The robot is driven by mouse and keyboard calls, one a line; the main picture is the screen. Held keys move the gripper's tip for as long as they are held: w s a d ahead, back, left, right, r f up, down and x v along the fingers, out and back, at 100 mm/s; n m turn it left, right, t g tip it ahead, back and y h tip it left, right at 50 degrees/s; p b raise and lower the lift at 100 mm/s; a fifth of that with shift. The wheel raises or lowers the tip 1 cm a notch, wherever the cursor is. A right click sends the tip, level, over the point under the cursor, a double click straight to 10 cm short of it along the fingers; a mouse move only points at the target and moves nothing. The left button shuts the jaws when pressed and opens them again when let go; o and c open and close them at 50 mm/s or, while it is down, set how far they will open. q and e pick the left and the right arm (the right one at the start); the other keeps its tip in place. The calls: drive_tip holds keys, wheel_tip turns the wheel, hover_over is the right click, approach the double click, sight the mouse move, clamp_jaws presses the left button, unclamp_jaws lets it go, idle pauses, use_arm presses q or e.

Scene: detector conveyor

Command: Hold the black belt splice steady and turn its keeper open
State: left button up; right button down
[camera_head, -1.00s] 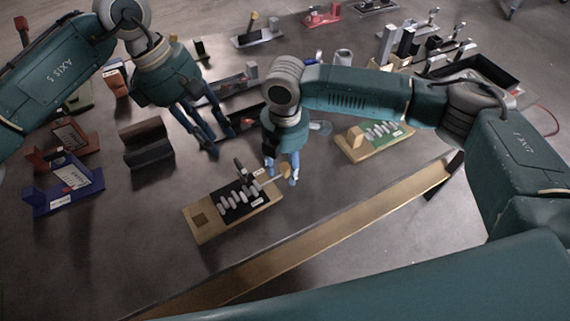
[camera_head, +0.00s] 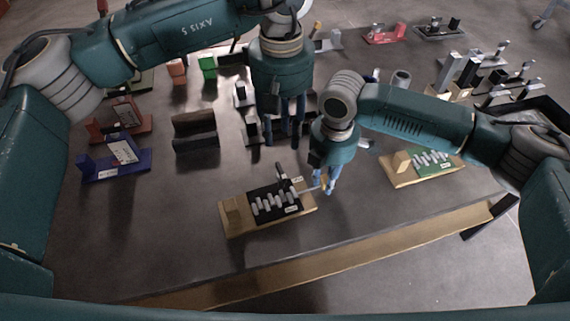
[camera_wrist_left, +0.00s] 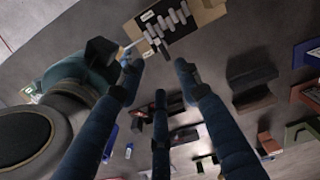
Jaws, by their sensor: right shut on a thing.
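The black belt splice (camera_head: 272,201) is a black plate with several grey pins on a wooden base, at the middle of the bench. A small dark lever (camera_head: 281,172) stands up at its back edge; I cannot tell whether this is the keeper. My right gripper (camera_head: 328,188) is shut at the splice's right end, around a thin pale rod with a tan end, partly hidden by the fingers. My left gripper (camera_head: 284,138) is open and empty, pointing down behind the splice. In the left wrist view the splice (camera_wrist_left: 170,25) lies beyond the spread left fingers (camera_wrist_left: 160,80).
A similar green splice (camera_head: 432,160) on a wooden base lies to the right. A dark block (camera_head: 195,138) and a blue stand (camera_head: 117,165) are at left. A wooden rail (camera_head: 350,252) runs along the front. Bench left of the splice is clear.

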sight(281, 178)
use_arm(q)
wheel_tip(281, 178, down, 12)
drive_tip(key=shift+a+r, duration=0.1)
drive_tip(key=shift+r, duration=0.05)
idle(0.4)
clamp_jaws()
